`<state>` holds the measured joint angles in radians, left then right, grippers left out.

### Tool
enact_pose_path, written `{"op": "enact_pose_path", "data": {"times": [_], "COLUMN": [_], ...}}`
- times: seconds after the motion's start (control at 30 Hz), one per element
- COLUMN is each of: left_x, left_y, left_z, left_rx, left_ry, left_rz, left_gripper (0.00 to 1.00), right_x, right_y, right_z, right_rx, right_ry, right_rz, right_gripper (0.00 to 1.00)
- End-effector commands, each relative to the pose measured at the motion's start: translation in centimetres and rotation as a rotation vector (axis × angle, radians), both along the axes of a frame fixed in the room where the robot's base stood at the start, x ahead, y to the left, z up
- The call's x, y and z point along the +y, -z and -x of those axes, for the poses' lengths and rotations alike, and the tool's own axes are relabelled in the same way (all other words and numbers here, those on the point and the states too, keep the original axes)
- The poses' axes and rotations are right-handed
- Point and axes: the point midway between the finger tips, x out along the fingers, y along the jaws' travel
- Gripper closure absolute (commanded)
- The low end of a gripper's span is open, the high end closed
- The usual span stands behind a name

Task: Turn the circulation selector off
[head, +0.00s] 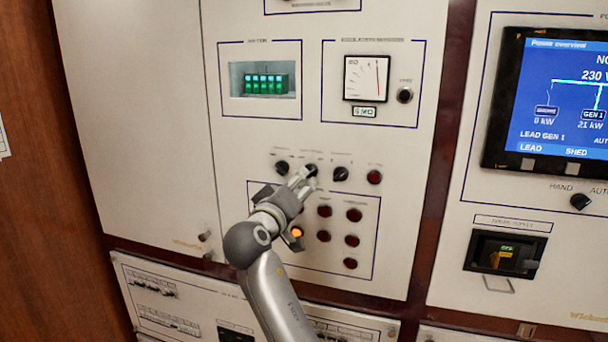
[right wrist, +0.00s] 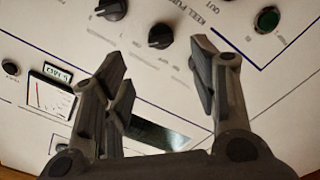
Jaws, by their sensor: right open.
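A row of black rotary knobs sits mid-panel in the head view: a left knob (head: 282,168), a middle knob (head: 311,170) and a right knob (head: 340,174). Their labels are too small to read, so I cannot tell which is the circulation selector. My right gripper (head: 303,178) is in front of the middle knob and partly covers it. In the right wrist view the gripper (right wrist: 158,60) is open and empty, and a knob (right wrist: 160,37) shows just beyond and between its fingertips; contact is not visible. Another knob (right wrist: 112,8) lies up and left. My left gripper is out of view.
A red button (head: 374,177) ends the knob row. Several red lamps (head: 352,240) and a lit orange lamp (head: 297,232) lie below, close to my gripper. A gauge (head: 367,78) and a green display (head: 266,82) are above. A blue screen (head: 560,100) is at right.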

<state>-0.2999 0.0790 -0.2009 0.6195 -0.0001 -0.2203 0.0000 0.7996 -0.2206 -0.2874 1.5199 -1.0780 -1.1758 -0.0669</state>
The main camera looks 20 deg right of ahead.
Motion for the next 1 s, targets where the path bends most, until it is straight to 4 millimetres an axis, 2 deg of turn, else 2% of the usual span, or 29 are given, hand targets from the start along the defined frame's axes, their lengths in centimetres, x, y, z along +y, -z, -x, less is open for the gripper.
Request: {"op": "enact_pose_path", "data": {"times": [0.03, 0.2, 0.43, 0.63, 0.93, 1.0], "left_x": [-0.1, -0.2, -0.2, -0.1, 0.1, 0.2], "left_y": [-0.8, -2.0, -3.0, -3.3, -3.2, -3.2], "left_z": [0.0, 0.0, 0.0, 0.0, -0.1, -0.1], "left_rx": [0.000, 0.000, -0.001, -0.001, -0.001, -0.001], "left_ry": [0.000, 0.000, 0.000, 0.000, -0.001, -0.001], "left_rz": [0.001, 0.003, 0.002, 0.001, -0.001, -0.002], "left_gripper": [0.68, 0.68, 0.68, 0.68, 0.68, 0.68], "right_x": [-0.7, -2.4, -4.1, -4.7, -4.8, -4.8], "right_y": [-0.4, -0.4, -0.2, 0.0, 0.1, 0.1], "right_z": [-0.8, -3.5, -6.1, -7.0, -7.2, -7.2], "right_rx": [0.002, 0.003, 0.002, 0.002, 0.001, 0.001], "right_ry": [0.004, 0.001, 0.000, -0.001, -0.001, -0.001], "right_rz": [0.002, 0.002, 0.002, 0.000, -0.001, -0.001], "right_gripper": [0.46, 0.46, 0.46, 0.46, 0.46, 0.54]}}
